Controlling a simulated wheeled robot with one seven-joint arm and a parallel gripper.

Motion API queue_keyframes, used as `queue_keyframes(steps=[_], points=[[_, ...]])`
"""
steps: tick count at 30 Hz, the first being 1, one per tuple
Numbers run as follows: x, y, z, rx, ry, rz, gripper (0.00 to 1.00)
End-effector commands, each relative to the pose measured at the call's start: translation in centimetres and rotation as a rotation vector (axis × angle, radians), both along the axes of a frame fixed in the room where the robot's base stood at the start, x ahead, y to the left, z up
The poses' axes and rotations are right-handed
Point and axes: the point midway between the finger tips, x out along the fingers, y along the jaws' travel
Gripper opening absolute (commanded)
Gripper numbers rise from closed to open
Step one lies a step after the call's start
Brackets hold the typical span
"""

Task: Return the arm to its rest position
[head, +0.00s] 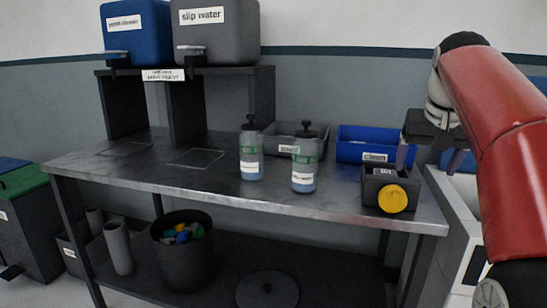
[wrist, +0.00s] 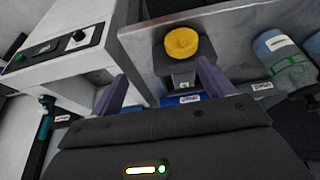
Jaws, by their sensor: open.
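My red arm (head: 500,130) is raised at the right of the head view. My gripper shows in the wrist view (wrist: 165,92) as two purple fingers, spread apart with nothing between them. In the head view a purple finger (head: 405,157) shows above the right end of the bench. Beyond the fingers in the wrist view is a small dark box with a yellow round part (wrist: 182,43). The same yellow part (head: 393,199) shows in the head view on the front of the dark box.
A metal bench (head: 220,195) holds two spray bottles (head: 251,160), a grey bin (head: 292,140) and a blue bin (head: 360,145) labelled "clean". Two large tanks (head: 136,30) stand on a shelf. A white cabinet (wrist: 80,50) is beside the bench's right end.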

Motion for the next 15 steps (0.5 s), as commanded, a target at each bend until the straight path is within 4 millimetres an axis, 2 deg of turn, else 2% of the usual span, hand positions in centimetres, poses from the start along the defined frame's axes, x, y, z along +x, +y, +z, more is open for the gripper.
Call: queue_keyframes(steps=[8, 15], points=[[-1.3, 2.1, -0.9, -0.012, -0.004, 0.025, 0.80], [-3.5, 4.7, -2.6, -0.026, -0.011, 0.058, 0.80]])
